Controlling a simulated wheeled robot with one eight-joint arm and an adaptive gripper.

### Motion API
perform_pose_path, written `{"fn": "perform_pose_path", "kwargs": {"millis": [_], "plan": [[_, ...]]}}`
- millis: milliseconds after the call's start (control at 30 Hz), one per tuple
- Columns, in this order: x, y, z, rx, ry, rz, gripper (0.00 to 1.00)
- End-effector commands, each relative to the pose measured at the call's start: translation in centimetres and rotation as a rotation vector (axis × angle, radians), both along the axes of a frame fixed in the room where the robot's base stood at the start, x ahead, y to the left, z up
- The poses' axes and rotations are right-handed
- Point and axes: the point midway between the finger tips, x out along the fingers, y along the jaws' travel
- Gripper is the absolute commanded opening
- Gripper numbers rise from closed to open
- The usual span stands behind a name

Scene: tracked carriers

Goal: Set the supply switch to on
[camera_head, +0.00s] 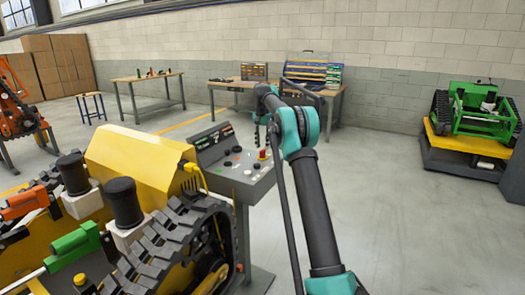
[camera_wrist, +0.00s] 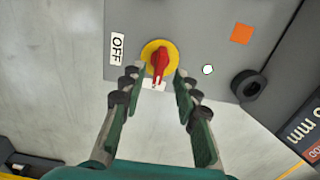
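The supply switch is a red rotary handle (camera_wrist: 160,62) on a yellow disc (camera_wrist: 148,50), on a grey panel. In the head view the red switch (camera_head: 263,154) is on the sloping top of the grey console (camera_head: 243,178). In the wrist view an OFF label (camera_wrist: 117,49) is left of the disc. A second white label (camera_wrist: 149,84) below it is partly hidden, its text unreadable. The handle lies roughly along the picture's vertical. My gripper (camera_wrist: 156,76) is open, with one fingertip on each side of the handle's lower end; contact cannot be told.
A small round light (camera_wrist: 208,69), an orange square (camera_wrist: 241,33) and a black ring-shaped part (camera_wrist: 248,86) are right of the switch. A yellow tracked carrier (camera_head: 135,160) stands left of the console. A green tracked machine (camera_head: 485,108) is far right. Open floor lies between.

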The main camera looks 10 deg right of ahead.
Motion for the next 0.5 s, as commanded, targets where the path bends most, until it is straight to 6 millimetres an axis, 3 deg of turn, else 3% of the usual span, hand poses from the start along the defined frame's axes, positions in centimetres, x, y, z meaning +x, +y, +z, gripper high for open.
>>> {"fn": "perform_pose_path", "kwargs": {"millis": [200, 500], "plan": [[0.0, 0.0, 4.5, 0.0, 0.0, 0.0, 0.31], [0.0, 0.0, 7.7, 0.0, 0.0, 0.0, 0.31]]}}
